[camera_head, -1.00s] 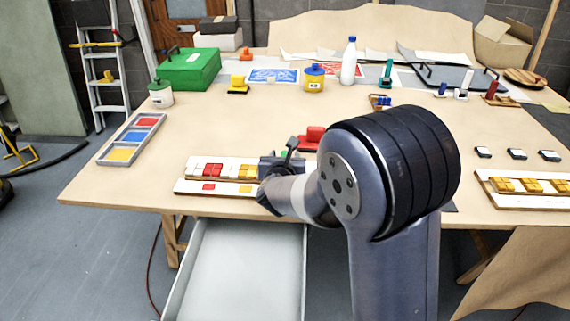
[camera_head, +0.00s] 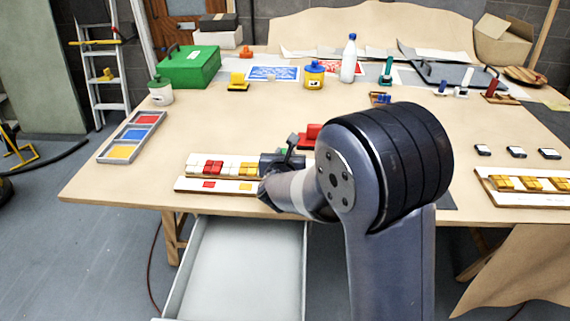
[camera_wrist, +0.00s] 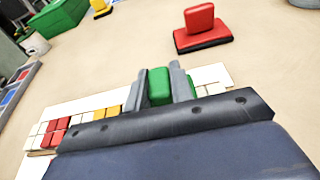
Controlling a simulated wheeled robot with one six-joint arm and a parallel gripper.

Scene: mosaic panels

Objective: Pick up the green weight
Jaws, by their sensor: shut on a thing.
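The green weight (camera_wrist: 159,87) stands between the two fingers of my gripper (camera_wrist: 158,84) in the wrist view. My gripper is shut on it, with a finger against each side. More green shows just right of the right finger; I cannot tell if it belongs to the same piece. The weight is over or on the white mosaic panel, and whether it touches the panel is hidden. In the head view, my gripper (camera_head: 283,160) is at the right end of the panels, and only a sliver of green shows beside it.
A red weight (camera_wrist: 202,28) with a dark base stands just beyond my gripper. White panels (camera_head: 216,187) with red and yellow tiles lie to the left. A tray of coloured compartments (camera_head: 131,138) is further left. A green box (camera_head: 190,68) stands at the back. The table's middle is clear.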

